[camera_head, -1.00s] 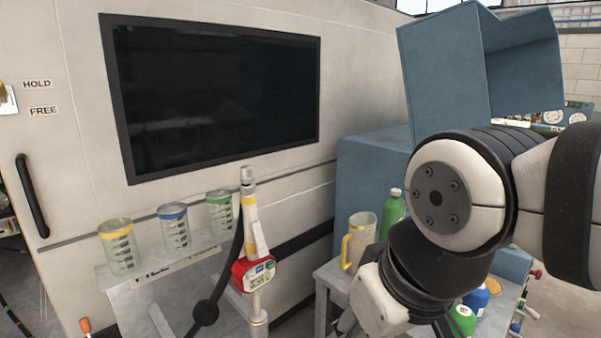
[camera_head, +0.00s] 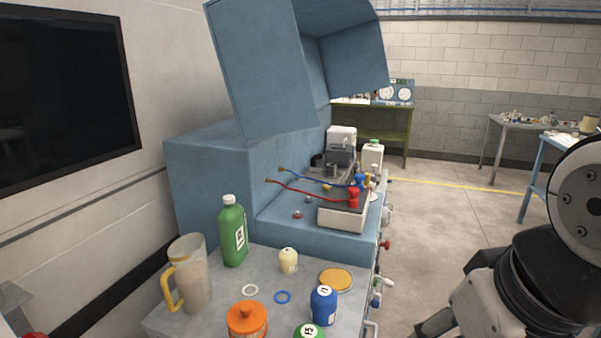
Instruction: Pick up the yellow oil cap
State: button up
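A flat round yellow cap (camera_head: 336,278) lies on the grey side table (camera_head: 207,325), near its right edge. It sits behind a blue bottle (camera_head: 323,305) and to the right of a small cream bottle (camera_head: 288,261). The cap is in clear view, with nothing on it. My arm is at the right edge of the picture, well apart from the cap. My gripper's fingers are outside the frame.
The blue machine (camera_head: 205,195) rises behind. Open floor lies right.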

aim_at(326, 188)
jog(key=z, duration=0.45)
jog(key=i+l+z, duration=0.15)
jog(key=i+z, duration=0.55)
jog(key=i, duration=2.45)
jog(key=i+l+u, duration=0.15)
jog(key=i, duration=0.45)
jog(key=i+l, duration=0.1)
jog(key=i, duration=0.45)
jog(key=i+u, duration=0.15)
jog(key=u, duration=3.4)
